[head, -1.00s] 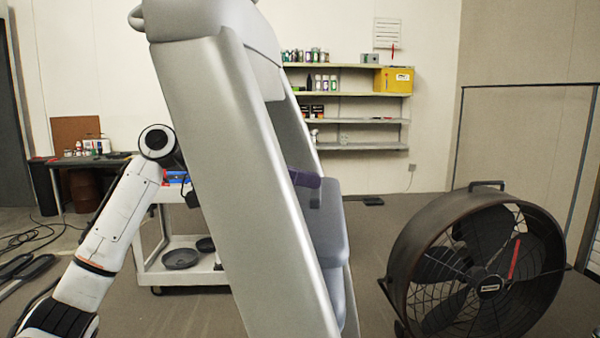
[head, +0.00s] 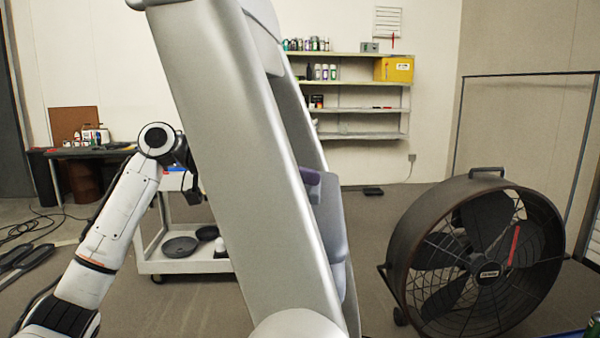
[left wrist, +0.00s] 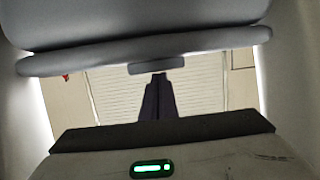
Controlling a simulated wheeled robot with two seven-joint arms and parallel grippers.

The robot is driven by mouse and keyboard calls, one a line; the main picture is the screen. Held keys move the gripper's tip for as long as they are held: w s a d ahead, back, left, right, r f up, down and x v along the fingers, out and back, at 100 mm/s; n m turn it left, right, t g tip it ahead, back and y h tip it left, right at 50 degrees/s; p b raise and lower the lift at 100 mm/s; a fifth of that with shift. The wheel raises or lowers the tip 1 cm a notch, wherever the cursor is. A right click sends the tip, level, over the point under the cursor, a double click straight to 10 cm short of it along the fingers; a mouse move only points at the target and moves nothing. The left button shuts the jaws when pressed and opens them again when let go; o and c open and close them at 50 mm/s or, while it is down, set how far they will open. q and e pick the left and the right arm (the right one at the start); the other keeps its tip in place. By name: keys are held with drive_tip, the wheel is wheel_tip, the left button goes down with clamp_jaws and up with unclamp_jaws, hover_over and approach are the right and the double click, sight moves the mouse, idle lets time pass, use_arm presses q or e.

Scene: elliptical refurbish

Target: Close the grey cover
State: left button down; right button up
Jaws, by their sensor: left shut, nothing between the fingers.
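The tall grey frame of the elliptical machine (head: 225,170) leans across the middle of the head view. A grey panel, which looks like the cover (head: 329,215), shows behind its right side. In the left wrist view the cover (left wrist: 140,50) is a wide grey piece across the top with a small tab at its lower edge. My left gripper (head: 312,184) is mostly hidden behind the frame; its purple fingertips show at the cover's upper end. In the left wrist view my left gripper (left wrist: 160,82) is shut and empty, its tips just below the tab; contact is unclear. My right gripper is out of view.
A large black drum fan (head: 478,260) stands on the floor at the right. A white cart (head: 185,262) with dark pans is behind the machine at the left. Wall shelves (head: 345,95) are at the back. Floor between machine and fan is clear.

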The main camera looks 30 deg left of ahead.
use_arm(q)
wheel_tip(320, 180, up, 5)
drive_tip(key=p, duration=0.4)
drive_tip(key=shift+f, duration=0.1)
drive_tip(key=shift+s+a+f+b, duration=0.35)
drive_tip(key=shift+s+a+b, duration=0.2)
drive_tip(key=shift+a+b, duration=0.3)
drive_tip(key=b+v, duration=0.1)
drive_tip(key=v, duration=0.7)
drive_tip(key=shift+r, duration=0.2)
